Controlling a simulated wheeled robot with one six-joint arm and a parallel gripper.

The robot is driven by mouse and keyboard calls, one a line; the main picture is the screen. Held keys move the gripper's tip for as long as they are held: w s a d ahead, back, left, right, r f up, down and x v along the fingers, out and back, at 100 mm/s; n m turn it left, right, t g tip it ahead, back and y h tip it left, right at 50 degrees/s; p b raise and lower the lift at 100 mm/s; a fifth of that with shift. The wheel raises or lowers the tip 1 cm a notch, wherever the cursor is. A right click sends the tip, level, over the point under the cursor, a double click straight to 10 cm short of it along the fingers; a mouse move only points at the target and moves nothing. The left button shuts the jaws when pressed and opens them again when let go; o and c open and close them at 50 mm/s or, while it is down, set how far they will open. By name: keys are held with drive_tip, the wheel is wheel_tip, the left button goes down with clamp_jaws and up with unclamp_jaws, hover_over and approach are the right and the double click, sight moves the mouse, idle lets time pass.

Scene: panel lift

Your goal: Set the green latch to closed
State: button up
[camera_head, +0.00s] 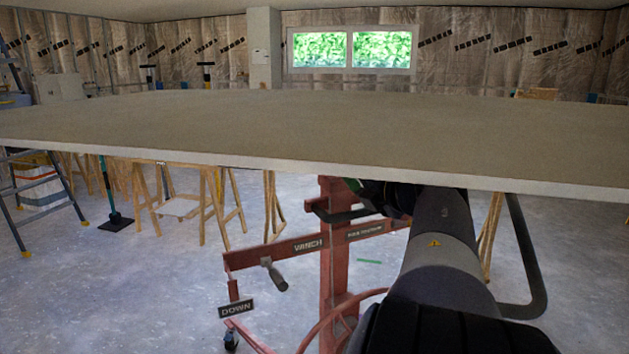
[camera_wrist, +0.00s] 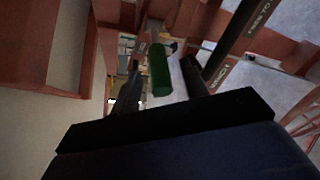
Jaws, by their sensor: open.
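The green latch (camera_wrist: 160,70) shows in the wrist view as a dark green cylinder-like handle between the two fingers of my gripper (camera_wrist: 160,85). The fingers stand apart on either side of it, and whether either one touches it I cannot tell. In the head view a small bit of green (camera_head: 354,185) shows just under the panel edge, at the end of my arm. My gripper there is mostly hidden by my arm and the panel. The latch's mounting and exact setting are hard to make out.
A large flat panel (camera_head: 300,125) lies across the red panel lift (camera_head: 333,250), right above my arm. The lift has a crank handle (camera_head: 274,274) and a DOWN sign (camera_head: 236,308). Wooden sawhorses (camera_head: 190,200) and a stepladder (camera_head: 40,205) stand left.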

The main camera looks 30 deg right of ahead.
drive_tip(key=shift+x, duration=1.6)
clamp_jaws()
